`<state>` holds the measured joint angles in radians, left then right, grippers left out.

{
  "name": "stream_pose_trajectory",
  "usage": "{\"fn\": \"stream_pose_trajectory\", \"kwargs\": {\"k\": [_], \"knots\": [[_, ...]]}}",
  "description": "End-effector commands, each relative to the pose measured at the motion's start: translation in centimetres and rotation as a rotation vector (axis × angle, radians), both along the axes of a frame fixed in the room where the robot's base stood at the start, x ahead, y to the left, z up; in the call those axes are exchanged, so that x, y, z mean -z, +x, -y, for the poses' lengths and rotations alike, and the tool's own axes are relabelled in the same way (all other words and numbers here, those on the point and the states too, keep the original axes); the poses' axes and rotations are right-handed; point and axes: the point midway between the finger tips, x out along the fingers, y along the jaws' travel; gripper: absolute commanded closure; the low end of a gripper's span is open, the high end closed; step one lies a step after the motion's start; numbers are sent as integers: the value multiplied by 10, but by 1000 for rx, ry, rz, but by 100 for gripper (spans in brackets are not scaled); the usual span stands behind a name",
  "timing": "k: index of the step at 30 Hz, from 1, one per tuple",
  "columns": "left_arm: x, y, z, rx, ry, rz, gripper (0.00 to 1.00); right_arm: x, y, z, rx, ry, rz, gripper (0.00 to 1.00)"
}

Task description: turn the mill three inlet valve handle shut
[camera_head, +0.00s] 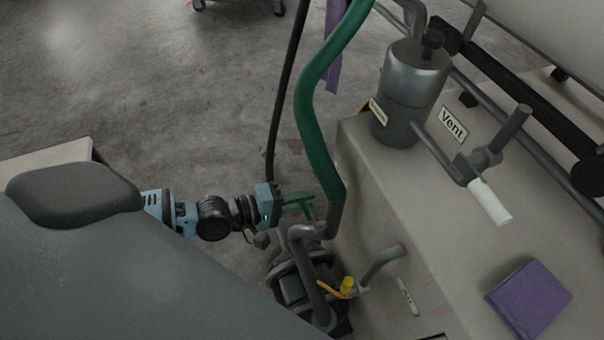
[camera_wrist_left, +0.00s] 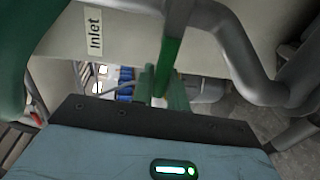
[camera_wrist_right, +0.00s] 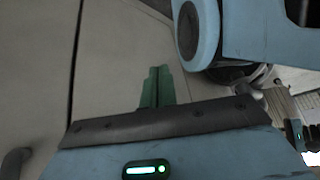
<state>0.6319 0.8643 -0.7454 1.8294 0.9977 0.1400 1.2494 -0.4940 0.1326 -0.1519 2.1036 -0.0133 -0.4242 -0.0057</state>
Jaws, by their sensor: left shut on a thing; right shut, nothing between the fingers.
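The inlet valve handle (camera_wrist_left: 171,50), a grey bar with a green end, shows in the left wrist view near a label reading "Inlet" (camera_wrist_left: 94,31). My left gripper (camera_head: 300,203) reaches in from the left in the head view, beside the grey pipe elbow under the green hose. In the left wrist view its green fingers (camera_wrist_left: 162,88) are shut on the handle's green end. The handle's pivot is hard to make out. My right gripper (camera_wrist_right: 158,86) is shut and empty in the right wrist view, and is outside the head view.
A green hose (camera_head: 316,120) hangs close to the left gripper. A yellow-handled valve (camera_head: 347,286) sits below it. The beige housing (camera_head: 390,210) carries a metal canister (camera_head: 413,85), a "Vent" label (camera_head: 453,124), a white-gripped lever (camera_head: 490,202) and a purple cloth (camera_head: 530,298).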

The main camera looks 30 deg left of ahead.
Motion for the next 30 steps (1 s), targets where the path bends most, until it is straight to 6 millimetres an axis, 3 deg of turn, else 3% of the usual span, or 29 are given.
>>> {"fn": "stream_pose_trajectory", "kwargs": {"k": [7, 8, 12, 22, 30], "knots": [[1, -1, 0, 0, -1, -6, 100, 0, -4, 0, 3, 1, -7, 100], [1, -1, 0, 0, -1, -6, 82, 0, -4, 0, 3, 0, -8, 100], [1, -1, 0, 0, -1, -4, 67, 0, -5, 0, 4, 1, -10, 100], [0, -4, -3, 0, 1, -3, 67, 0, -5, 0, 4, 1, -10, 100], [-7, -34, -26, 1, 4, -6, 67, -3, -4, 0, 4, 1, -7, 100]]}}
